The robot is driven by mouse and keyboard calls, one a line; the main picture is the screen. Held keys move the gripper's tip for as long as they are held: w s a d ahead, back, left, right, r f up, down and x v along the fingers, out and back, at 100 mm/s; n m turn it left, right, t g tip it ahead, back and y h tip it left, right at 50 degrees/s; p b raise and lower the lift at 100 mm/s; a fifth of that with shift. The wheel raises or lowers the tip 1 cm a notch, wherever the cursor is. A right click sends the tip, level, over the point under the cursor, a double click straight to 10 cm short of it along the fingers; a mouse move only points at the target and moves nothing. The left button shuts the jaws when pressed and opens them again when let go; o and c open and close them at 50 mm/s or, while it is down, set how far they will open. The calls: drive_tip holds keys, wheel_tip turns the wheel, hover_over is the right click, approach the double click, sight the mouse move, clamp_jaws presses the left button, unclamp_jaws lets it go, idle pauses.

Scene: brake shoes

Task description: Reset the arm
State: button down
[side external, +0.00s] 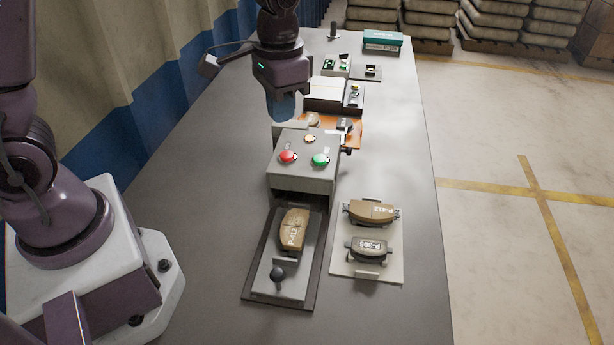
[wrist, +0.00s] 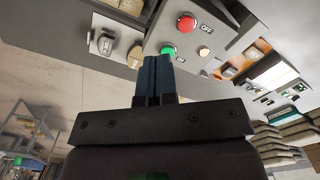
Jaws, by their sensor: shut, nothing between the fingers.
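My gripper (side external: 281,106) hangs in the air above the far side of the grey control box (side external: 308,170) in the side view. In the wrist view its two fingers (wrist: 155,80) are shut together with nothing between them. The control box has a red button (side external: 288,157) and a green button (side external: 320,160) on its top; the red button also shows in the wrist view (wrist: 186,22). A tan brake shoe marked P-412 (side external: 294,229) lies on the sliding plate with a black knob (side external: 277,273) in front of the box.
A light tray (side external: 367,276) at the right holds a tan shoe (side external: 371,210) and a grey shoe marked P-305 (side external: 369,249). Behind the box are an orange tray (side external: 352,140), small fixtures and a teal box (side external: 383,40). The table's left side is clear.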

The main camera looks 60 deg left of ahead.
drive_tip(key=s+a+r+n+t, duration=0.1)
drive_tip(key=s+r+t, duration=0.4)
drive_tip(key=s+r, duration=0.7)
drive_tip(key=shift+s+r+n+t, duration=0.15)
drive_tip(key=shift+s+n+t, duration=0.2)
drive_tip(key=shift+s, duration=1.25)
